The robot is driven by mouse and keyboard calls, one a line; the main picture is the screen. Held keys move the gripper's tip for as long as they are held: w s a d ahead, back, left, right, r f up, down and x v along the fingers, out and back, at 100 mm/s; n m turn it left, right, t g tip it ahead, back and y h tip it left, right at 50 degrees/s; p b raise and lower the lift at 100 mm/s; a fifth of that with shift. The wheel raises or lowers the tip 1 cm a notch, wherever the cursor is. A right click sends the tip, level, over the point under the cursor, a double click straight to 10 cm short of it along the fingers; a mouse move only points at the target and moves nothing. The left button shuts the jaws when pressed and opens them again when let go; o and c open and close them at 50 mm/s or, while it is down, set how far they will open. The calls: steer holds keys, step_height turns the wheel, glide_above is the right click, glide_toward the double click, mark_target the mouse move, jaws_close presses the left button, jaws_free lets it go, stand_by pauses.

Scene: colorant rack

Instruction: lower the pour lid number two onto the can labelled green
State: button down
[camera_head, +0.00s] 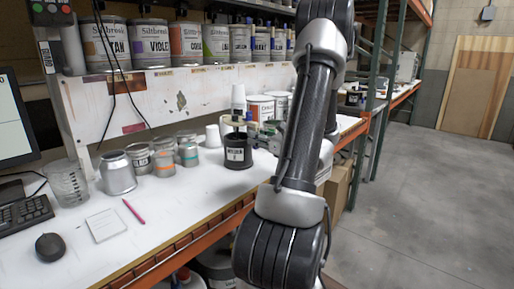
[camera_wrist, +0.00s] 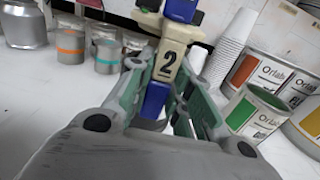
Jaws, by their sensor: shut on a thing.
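The pour lid number two (camera_wrist: 168,62) is a beige block marked "2" with blue parts above and below. It stands between the green-grey fingers of my gripper (camera_wrist: 160,92), which is shut on it, in the wrist view. A can with a green label (camera_wrist: 250,112) stands to the right of my gripper in the wrist view, apart from it. Its colour word is too small to read.
Stacked white cups (camera_wrist: 230,45), a red-labelled can (camera_wrist: 262,72) and a yellow-labelled can (camera_wrist: 308,118) stand nearby. A black container (camera_head: 237,152) and small tins (camera_head: 164,163) stand on the white bench (camera_head: 150,230). A shelf of cans (camera_head: 150,42) overhangs behind.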

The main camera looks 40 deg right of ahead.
mark_target(250, 118)
steer(key=shift+r, duration=3.25)
